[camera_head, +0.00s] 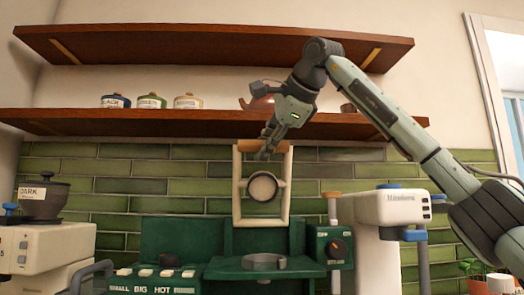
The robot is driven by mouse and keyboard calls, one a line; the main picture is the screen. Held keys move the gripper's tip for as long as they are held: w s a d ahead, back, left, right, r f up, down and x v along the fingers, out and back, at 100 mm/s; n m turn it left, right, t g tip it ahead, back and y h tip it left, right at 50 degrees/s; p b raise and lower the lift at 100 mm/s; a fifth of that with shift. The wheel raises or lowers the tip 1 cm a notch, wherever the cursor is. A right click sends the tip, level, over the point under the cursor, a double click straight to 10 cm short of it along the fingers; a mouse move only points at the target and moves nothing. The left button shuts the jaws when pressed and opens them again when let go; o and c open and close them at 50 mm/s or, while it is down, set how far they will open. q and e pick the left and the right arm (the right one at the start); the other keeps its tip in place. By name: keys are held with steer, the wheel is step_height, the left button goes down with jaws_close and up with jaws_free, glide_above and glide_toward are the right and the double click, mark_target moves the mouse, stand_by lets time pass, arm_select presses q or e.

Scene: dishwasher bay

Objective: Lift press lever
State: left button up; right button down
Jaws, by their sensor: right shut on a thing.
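The press (168,236) is a dark green machine at the bottom centre, with buttons marked small, big and hot. Its lever (237,190) is an upright cream frame with a wooden crossbar at the top. A round pale piece with a dark rim (264,187) sits within the frame. My right gripper (265,152) comes down from the upper right and is shut on the lever's crossbar, hiding the middle of it. My left gripper is not in view.
Two wooden shelves (220,46) cross the wall above; the lower one holds several labelled tins (150,102) and a brown teapot (262,103). A white machine (385,210) stands to the right, a coffee grinder (42,200) to the left. A potted plant (480,283) is at lower right.

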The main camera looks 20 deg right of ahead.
steer(key=shift+w+d+r, duration=0.1)
steer(key=shift+w+r, duration=0.3)
steer(key=shift+r, duration=0.35)
steer(key=c, duration=1.3)
jaws_free()
steer(key=shift+f, duration=0.1)
steer(key=shift+f, duration=0.1)
steer(key=shift+s, duration=0.1)
steer(key=v, duration=1.2)
